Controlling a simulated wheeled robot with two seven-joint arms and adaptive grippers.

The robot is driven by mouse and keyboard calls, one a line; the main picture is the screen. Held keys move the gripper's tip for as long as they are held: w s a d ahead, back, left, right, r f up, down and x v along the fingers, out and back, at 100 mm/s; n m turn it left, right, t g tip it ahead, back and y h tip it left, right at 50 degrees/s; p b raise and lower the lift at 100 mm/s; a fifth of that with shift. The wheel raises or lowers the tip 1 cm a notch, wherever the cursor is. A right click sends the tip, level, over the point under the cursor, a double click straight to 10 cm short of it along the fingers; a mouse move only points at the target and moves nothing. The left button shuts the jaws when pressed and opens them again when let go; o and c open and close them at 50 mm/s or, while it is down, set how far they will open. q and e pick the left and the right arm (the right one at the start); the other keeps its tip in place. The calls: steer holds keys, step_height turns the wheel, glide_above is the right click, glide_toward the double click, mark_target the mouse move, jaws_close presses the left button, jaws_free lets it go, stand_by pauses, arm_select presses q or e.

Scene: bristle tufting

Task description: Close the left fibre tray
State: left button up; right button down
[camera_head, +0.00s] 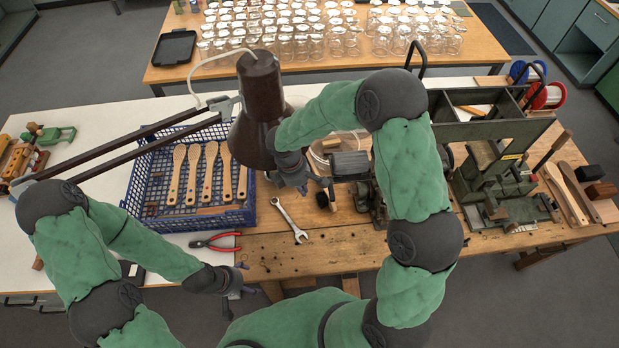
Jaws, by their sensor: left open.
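A grey-green metal box with open compartments (490,104) stands at the back right of the bench, above a green machine (492,178). It may hold the fibre trays, but I cannot tell which part is the left fibre tray or whether it is open. My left gripper (240,290) is open and empty at the bench's front edge, below the red-handled pliers and far from the box. My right gripper (304,186) hangs over the middle of the bench beside the lamp, left of the machine. I cannot make out whether its fingers are apart.
A brown lamp (257,95) with a long arm stands over the bench. A blue crate (245,216) holds several wooden brush handles. Red pliers (214,241) and a wrench (290,220) lie in front. Wooden bars (570,190) lie at right. My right arm hides part of the bench.

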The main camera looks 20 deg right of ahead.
steer(key=d+f+p, duration=0.2)
steer(key=d+f, duration=0.4)
steer(key=f, duration=0.1)
steer(key=shift+d+f+n+h, duration=0.15)
steer(key=shift+d+n+h, duration=0.15)
steer(key=shift+h, duration=0.1)
steer(key=shift+d, duration=0.1)
stand_by(0.4)
steer(key=s+d+b, duration=0.2)
steer(key=s+d, duration=0.1)
steer(key=d, duration=1.1)
steer(key=shift+s, duration=0.25)
